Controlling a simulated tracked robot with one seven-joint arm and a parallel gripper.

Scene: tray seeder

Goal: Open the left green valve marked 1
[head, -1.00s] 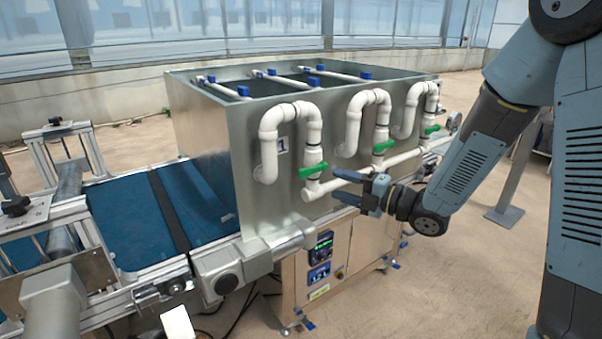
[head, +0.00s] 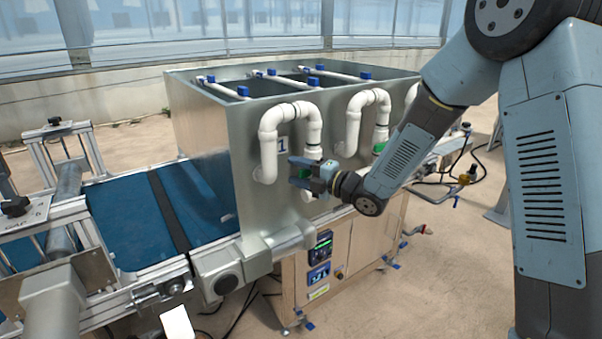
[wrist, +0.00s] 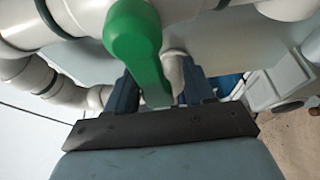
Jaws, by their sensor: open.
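The left green valve (head: 304,175) sits on the leftmost white pipe, beside the label marked 1 (head: 282,145) on the steel hopper. In the head view it is mostly hidden behind my gripper. My gripper (head: 296,172) is open and at the valve. In the wrist view the green valve handle (wrist: 134,45) is large and reaches down toward the space between the two fingers (wrist: 152,92). I cannot tell whether either finger touches the handle.
White pipes (head: 354,125) stand along the hopper (head: 240,140), with another green valve (head: 378,149) to the right, partly behind my arm. A blue conveyor belt (head: 120,222) is at left. A control panel (head: 320,258) is below.

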